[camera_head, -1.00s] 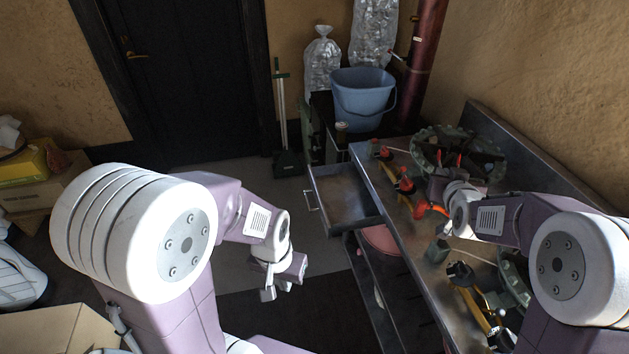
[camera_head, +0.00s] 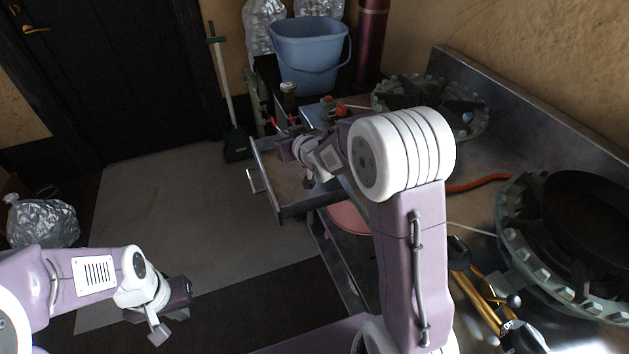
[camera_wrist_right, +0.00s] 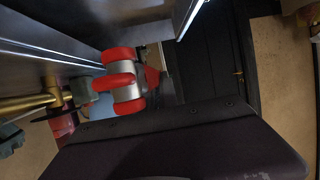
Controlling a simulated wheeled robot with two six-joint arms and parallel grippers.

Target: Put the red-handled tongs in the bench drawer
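The red-handled tongs (camera_head: 273,122) show as small red tips at my right gripper (camera_head: 285,147). In the right wrist view they are a silver piece with rounded red parts (camera_wrist_right: 118,81), in front of the dark gripper body. My right gripper appears shut on them; its fingers are mostly hidden. It is held above the far part of the open bench drawer (camera_head: 262,183), a grey metal drawer pulled out to the left. Whether the tongs are inside the drawer walls cannot be told. My left gripper (camera_head: 170,322) hangs empty over the floor at lower left; its fingers look apart.
The metal bench (camera_head: 470,155) carries burners, a dark pan (camera_head: 590,215), a red-orange hose (camera_head: 478,184) and brass pipework (camera_head: 485,295). A blue bucket (camera_head: 308,55) stands behind the drawer. A broom and dustpan (camera_head: 238,146) stand left. The floor left of the drawer is clear.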

